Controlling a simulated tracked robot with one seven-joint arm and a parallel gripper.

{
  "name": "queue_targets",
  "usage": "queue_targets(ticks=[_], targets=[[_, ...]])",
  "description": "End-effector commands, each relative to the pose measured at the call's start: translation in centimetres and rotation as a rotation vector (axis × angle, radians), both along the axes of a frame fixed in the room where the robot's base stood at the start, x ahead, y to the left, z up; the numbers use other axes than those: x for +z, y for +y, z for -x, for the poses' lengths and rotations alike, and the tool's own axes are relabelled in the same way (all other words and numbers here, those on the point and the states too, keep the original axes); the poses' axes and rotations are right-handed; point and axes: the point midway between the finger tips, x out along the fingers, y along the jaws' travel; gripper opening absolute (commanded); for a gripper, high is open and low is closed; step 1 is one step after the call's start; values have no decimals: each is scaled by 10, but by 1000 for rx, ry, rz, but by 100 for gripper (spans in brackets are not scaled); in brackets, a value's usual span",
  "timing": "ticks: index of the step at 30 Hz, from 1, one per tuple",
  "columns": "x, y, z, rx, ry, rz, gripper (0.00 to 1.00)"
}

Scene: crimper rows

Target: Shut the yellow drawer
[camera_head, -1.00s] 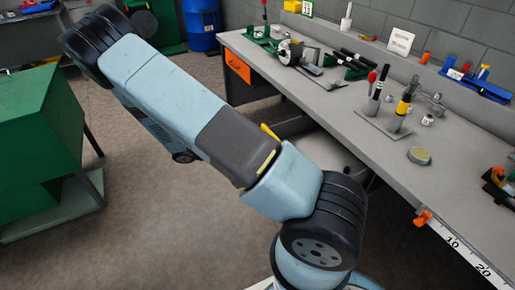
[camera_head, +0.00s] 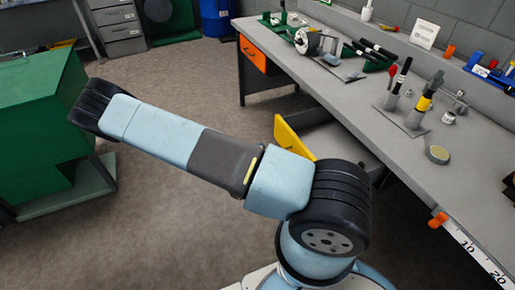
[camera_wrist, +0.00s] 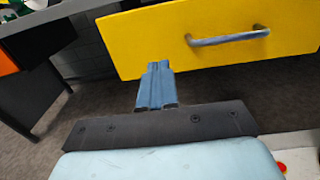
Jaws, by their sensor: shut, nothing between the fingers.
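The yellow drawer (camera_head: 291,137) stands pulled out from under the workbench in the head view, partly hidden behind my arm. In the wrist view its yellow front (camera_wrist: 150,40) fills the upper right, with a grey bar handle (camera_wrist: 228,38) across it. My gripper (camera_wrist: 157,66) is shut and empty. Its fingertips overlap the lower edge of the front, left of and below the handle. I cannot tell whether they touch it. My gripper is not visible in the head view.
The grey workbench (camera_head: 385,140) carries tools, stands and a round puck (camera_head: 437,154). An orange drawer (camera_head: 253,54) sits farther along under it. A green cabinet (camera_head: 40,120) stands at left. The floor (camera_head: 190,85) between is clear.

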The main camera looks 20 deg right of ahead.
Motion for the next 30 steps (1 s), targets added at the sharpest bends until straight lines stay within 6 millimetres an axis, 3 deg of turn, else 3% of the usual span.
queue_targets(ticks=[9, 15, 21, 30], targets=[[0, -57, -1, -1, 2, 2, 0], [0, -83, -3, 0, 1, 1, 0], [0, -97, -3, -1, 0, 0, 0], [0, -99, -3, -2, -1, -1, 0]])
